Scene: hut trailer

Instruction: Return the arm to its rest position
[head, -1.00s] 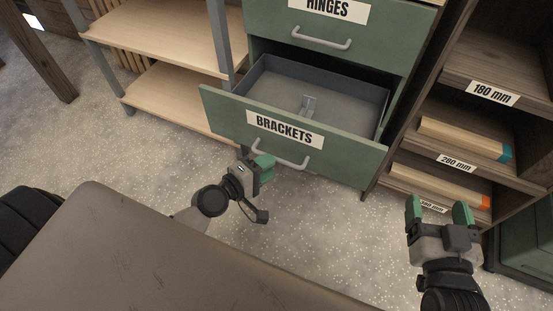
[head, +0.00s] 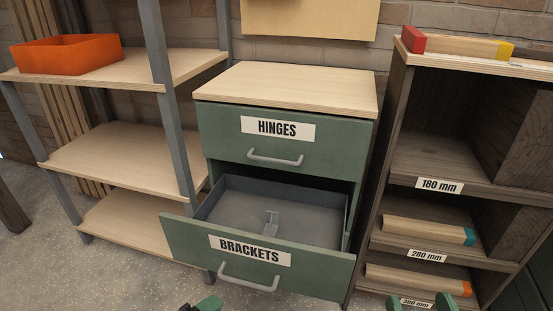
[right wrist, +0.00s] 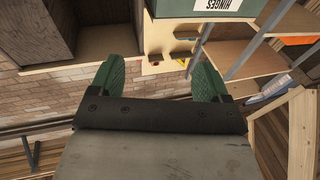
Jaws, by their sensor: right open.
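My right gripper (head: 430,304) shows only its green fingertips at the bottom right edge of the head view, in front of the 380 mm shelf label. In the right wrist view its two green fingers (right wrist: 163,82) stand wide apart with nothing between them. My left gripper (head: 203,305) shows only a green fingertip and a dark bit at the bottom edge of the head view, below the brackets drawer. Its opening is hidden. The brackets drawer (head: 183,240) is pulled out, with a small grey metal bracket (head: 271,222) lying inside.
The hinges drawer (head: 225,135) above is shut. A shelf rack with an orange bin (head: 66,55) stands at left. At right a dark cubby unit (head: 390,130) holds wooden pieces, with a red- and yellow-ended piece (head: 460,45) on top. Speckled floor (head: 130,275) is clear at lower left.

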